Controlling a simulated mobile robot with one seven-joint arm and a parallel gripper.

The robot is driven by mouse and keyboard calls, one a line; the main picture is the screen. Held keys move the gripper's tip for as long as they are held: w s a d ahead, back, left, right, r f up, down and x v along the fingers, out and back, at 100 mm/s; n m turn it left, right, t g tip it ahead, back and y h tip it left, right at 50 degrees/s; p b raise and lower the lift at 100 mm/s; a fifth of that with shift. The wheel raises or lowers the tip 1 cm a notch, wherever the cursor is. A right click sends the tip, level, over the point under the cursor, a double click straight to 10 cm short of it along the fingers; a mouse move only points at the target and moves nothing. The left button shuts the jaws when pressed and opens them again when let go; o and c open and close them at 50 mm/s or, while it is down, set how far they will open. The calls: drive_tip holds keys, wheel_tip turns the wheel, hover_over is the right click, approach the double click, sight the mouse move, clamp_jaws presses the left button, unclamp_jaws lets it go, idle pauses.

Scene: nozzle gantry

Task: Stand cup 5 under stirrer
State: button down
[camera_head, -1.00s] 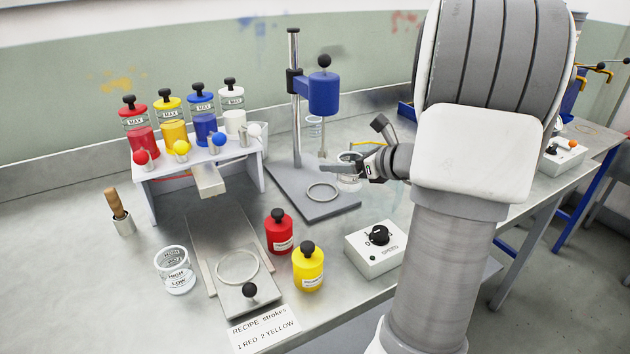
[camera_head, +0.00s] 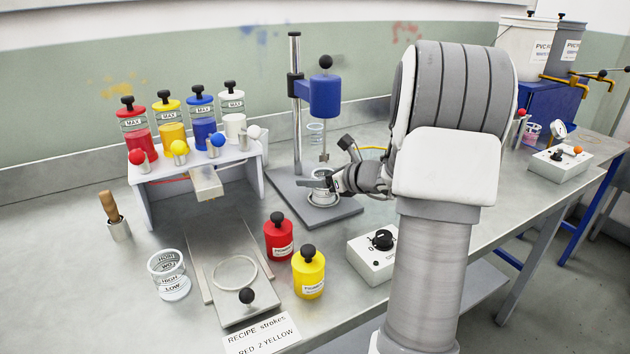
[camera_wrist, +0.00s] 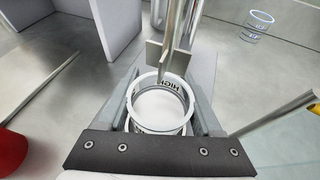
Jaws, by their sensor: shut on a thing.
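The stirrer (camera_head: 325,96) has a blue motor head on a steel post, with its shaft and paddle hanging down. My gripper (camera_head: 318,184) is shut on a clear cup with white contents, which I take as cup 5 (camera_wrist: 160,108). The cup is upright between the fingers, low over the ring on the grey stirrer base (camera_head: 343,211). In the wrist view the stirrer paddle (camera_wrist: 162,52) shows close to the cup's far rim. I cannot tell whether the cup touches the base.
Another clear cup (camera_head: 315,133) stands behind the stirrer. A graduated cup (camera_head: 170,276) stands at left, beside the slide plate with a ring. Red (camera_head: 279,237) and yellow (camera_head: 309,272) bottles and the speed control box (camera_head: 372,258) stand in front of the base.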

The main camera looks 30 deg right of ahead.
drive_tip(key=shift+f, duration=0.15)
drive_tip(key=shift+c, duration=0.2)
unclamp_jaws()
drive_tip(key=shift+r, duration=0.4)
drive_tip(key=p+v, duration=0.2)
drive_tip(key=v, duration=1)
drive_tip(key=shift+f+p, duration=0.2)
drive_tip(key=shift+p, duration=0.2)
